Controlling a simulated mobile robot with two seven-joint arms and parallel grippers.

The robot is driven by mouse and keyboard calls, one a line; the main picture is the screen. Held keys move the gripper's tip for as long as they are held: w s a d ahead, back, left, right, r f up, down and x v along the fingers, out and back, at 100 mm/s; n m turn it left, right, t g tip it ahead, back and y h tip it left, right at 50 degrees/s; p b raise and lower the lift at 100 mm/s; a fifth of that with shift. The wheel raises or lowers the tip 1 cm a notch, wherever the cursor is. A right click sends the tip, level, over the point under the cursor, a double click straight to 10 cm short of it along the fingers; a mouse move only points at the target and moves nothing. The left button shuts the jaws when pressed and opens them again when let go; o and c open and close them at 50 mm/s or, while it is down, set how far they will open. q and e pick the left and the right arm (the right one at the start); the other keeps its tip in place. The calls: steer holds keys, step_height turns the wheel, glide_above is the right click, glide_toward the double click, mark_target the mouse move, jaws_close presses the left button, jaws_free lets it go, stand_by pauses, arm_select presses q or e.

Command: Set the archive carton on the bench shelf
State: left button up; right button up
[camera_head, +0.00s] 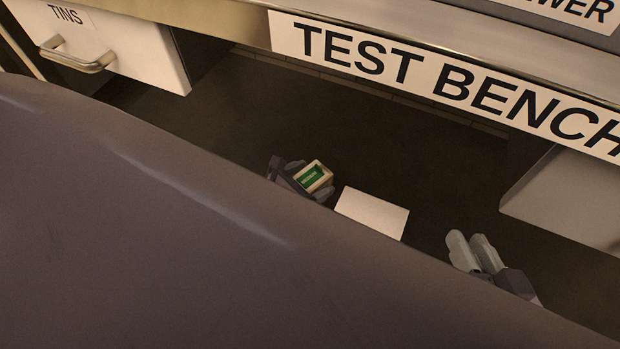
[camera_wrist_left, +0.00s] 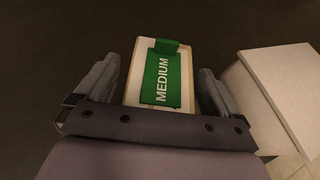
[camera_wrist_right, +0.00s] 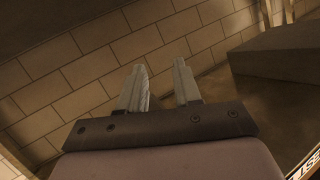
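A small cream box with a green face marked MEDIUM (camera_wrist_left: 162,80) lies between the fingers of my left gripper (camera_wrist_left: 160,78); it also shows in the head view (camera_head: 314,178). The fingers stand on both sides of it, with narrow dark gaps; contact is unclear. A plain pale box (camera_head: 372,212) stands just right of my left gripper, and its top and side show in the left wrist view (camera_wrist_left: 285,85). I see no marking that names either one the archive carton. My right gripper (camera_head: 471,247) is empty and its fingers are a little apart (camera_wrist_right: 160,85), to the right of the pale box.
The bench edge with a TEST BENCH sign (camera_head: 440,80) crosses the top right. A pale drawer marked TINS (camera_head: 120,50) is at upper left. A pale panel (camera_head: 570,200) is below the bench at right. Dark open space lies under the bench. A brick surface (camera_wrist_right: 150,45) shows in the right wrist view.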

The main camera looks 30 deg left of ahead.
arm_select(q)
steer(key=shift+r, duration=0.1)
steer(key=shift+s+r+p, duration=0.1)
steer(key=shift+r+p, duration=0.1)
steer(key=shift+p, duration=0.1)
steer(key=p+v, duration=0.1)
steer(key=v, duration=0.9)
steer(key=shift+s+a+f+p, duration=0.1)
steer(key=shift+s+a+p, duration=0.05)
steer(key=shift+s+p, duration=0.15)
steer(key=shift+s+a+r, duration=0.15)
steer(key=shift+s+r, duration=0.15)
steer(key=shift+s, duration=0.2)
